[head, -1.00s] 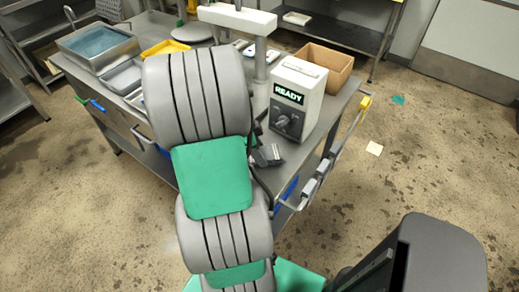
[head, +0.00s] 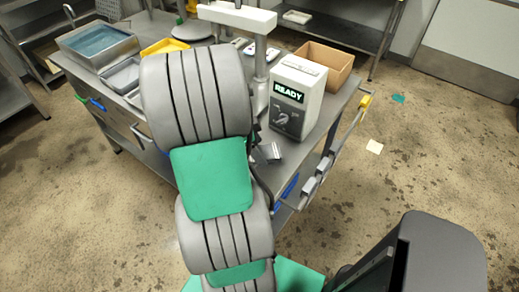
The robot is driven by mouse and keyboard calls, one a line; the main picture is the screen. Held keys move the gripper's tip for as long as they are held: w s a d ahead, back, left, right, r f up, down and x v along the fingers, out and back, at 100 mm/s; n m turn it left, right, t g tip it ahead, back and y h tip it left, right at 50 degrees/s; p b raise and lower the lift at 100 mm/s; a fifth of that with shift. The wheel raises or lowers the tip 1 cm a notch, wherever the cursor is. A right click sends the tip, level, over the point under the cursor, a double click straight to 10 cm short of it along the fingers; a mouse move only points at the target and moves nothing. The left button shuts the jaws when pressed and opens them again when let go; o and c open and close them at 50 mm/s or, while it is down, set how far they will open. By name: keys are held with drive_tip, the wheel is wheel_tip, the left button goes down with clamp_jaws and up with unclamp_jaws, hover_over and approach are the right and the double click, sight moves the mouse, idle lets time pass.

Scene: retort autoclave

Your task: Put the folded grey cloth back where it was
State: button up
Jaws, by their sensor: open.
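My gripper (head: 268,152) is mostly hidden behind my own arm. Only a small grey part of it shows, low over the right side of the steel table, in front of the white READY box. It is open; the space between its fingers cannot be made out. I cannot pick out the folded grey cloth; my arm covers the middle of the table.
The steel table (head: 322,128) carries a white READY box (head: 298,95), an open cardboard box (head: 325,64), a water-filled steel basin (head: 97,44) and a yellow tray (head: 165,47). A rail with a yellow end (head: 365,101) runs along its right edge. Floor to the right is mostly clear.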

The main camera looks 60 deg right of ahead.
drive_tip(key=v, duration=1.1)
drive_tip(key=w+a+n+t, duration=0.3)
drive_tip(key=w+a+n, duration=0.6)
drive_tip(key=a+n, duration=0.2)
drive_tip(key=w+a+n+t+y, duration=0.2)
drive_tip(key=a+n+t, duration=0.2)
drive_tip(key=a+n, duration=1.4)
drive_tip(key=a, duration=0.5)
drive_tip(key=shift+a+f+y, duration=0.25)
drive_tip(key=shift+a+y, duration=0.05)
drive_tip(key=shift+y, duration=0.1)
